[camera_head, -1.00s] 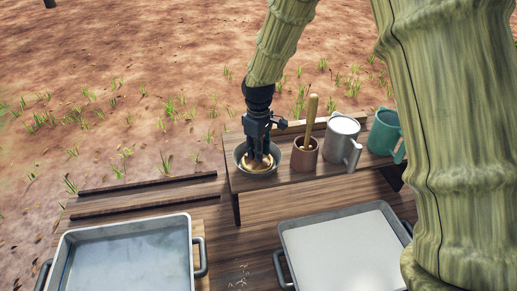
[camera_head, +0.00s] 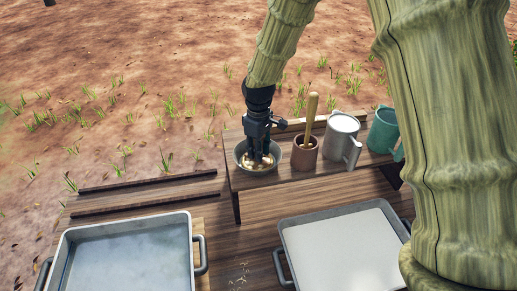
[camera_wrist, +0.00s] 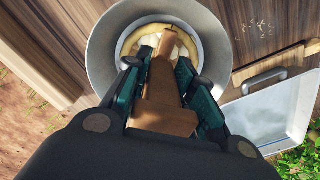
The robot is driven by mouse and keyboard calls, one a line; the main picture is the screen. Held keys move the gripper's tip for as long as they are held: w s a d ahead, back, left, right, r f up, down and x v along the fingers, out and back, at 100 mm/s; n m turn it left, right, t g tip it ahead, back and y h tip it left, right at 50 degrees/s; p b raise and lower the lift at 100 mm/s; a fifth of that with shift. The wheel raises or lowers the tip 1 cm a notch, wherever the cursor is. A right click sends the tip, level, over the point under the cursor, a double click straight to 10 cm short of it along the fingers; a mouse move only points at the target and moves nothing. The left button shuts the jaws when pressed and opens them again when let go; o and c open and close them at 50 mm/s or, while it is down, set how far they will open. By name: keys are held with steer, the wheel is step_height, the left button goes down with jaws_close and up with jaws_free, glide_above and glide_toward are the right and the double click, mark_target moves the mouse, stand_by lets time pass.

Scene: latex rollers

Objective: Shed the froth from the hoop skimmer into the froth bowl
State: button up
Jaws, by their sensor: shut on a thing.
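My gripper (camera_head: 261,143) points down over the grey metal froth bowl (camera_head: 241,160) on the raised wooden shelf. It is shut on the wooden handle of the hoop skimmer (camera_wrist: 168,85), seen between the fingers in the wrist view. The skimmer's pale hoop sits within the bowl's rim in that view. Pale, lumpy froth (camera_wrist: 178,48) shows inside the hoop, and I cannot tell whether it lies on the skimmer or in the bowl below. The fingers hide part of the hoop and bowl.
Right of the bowl stand a brown pot (camera_head: 304,157) with an upright wooden stick, a grey metal jug (camera_head: 338,143) of white liquid, and a green can (camera_head: 383,132). Below are a tray of bluish liquid (camera_head: 130,250) and a tray with a white surface (camera_head: 345,247).

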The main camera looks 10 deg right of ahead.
step_height(320, 180, up, 7)
steer(key=p, duration=0.5)
steer(key=shift+f, duration=0.15)
steer(key=shift+r, duration=1.1)
